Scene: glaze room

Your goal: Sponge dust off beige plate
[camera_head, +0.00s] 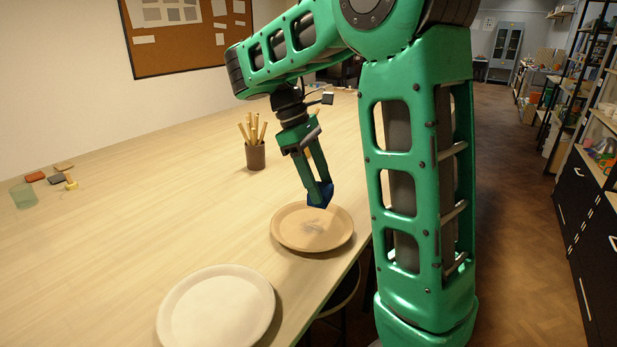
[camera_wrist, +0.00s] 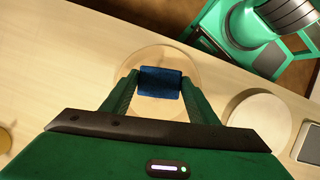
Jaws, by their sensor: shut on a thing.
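The beige plate (camera_head: 290,236) lies on the table near its front edge, with a greyish dust patch (camera_head: 313,227) near its middle. In the wrist view the beige plate (camera_wrist: 159,54) shows behind the sponge. My gripper (camera_head: 319,190) is shut on a blue sponge (camera_head: 320,199), over the plate's far right part. The sponge (camera_wrist: 161,82) sits between both fingers in the wrist view. I cannot tell whether the sponge touches the plate. In the wrist view the sponge and fingers hide part of the plate.
A whitish plate (camera_head: 217,312) lies nearer on the table (camera_head: 130,220). A brown cup (camera_head: 256,157) with wooden tools stands behind the beige plate. A glass (camera_head: 22,195) and small coloured pieces (camera_head: 57,179) are at far left. The table's middle left is clear.

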